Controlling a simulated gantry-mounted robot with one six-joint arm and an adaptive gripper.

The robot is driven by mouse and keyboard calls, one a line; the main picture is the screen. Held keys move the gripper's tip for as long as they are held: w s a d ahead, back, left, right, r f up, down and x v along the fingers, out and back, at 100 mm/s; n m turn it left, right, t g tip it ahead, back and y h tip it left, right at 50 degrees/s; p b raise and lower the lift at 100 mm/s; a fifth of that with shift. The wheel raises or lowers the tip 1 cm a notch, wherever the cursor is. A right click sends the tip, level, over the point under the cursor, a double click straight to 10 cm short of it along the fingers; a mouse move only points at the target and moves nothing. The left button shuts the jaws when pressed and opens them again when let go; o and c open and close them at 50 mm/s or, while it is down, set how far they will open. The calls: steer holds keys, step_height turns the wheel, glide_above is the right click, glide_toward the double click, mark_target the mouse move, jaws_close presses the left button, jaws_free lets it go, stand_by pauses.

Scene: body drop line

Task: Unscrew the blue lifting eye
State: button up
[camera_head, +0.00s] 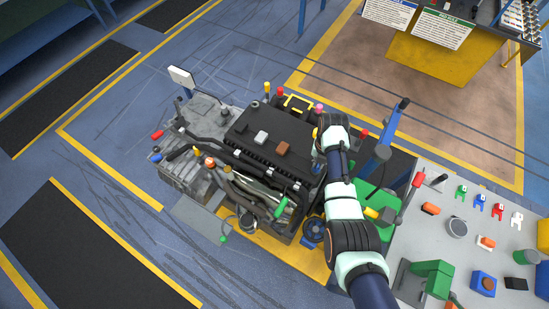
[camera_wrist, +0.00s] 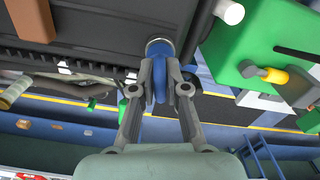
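The blue lifting eye (camera_wrist: 160,82) is between the fingertips of my gripper (camera_wrist: 160,68) in the wrist view. A silvery round collar (camera_wrist: 158,46) sits at its far end, against the dark engine block. Both fingers press in close on the sides of the eye, and I see no clear gap. In the head view my wrist covers the gripper and most of the place where it works, at the right side of the dark engine cover (camera_head: 268,135).
A green part with a yellow-tipped lever (camera_wrist: 265,75) stands right of the gripper in the wrist view. A blue post (camera_head: 380,155) rises close to my arm in the head view. A grey table (camera_head: 440,240) with coloured parts is at the right.

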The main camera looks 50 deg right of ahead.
steer(key=o, duration=0.3)
steer(key=shift+a+f, duration=0.1)
steer(key=shift+f, duration=0.15)
steer(key=shift+o, duration=0.2)
step_height(320, 180, up, 12)
steer(key=shift+r, duration=0.1)
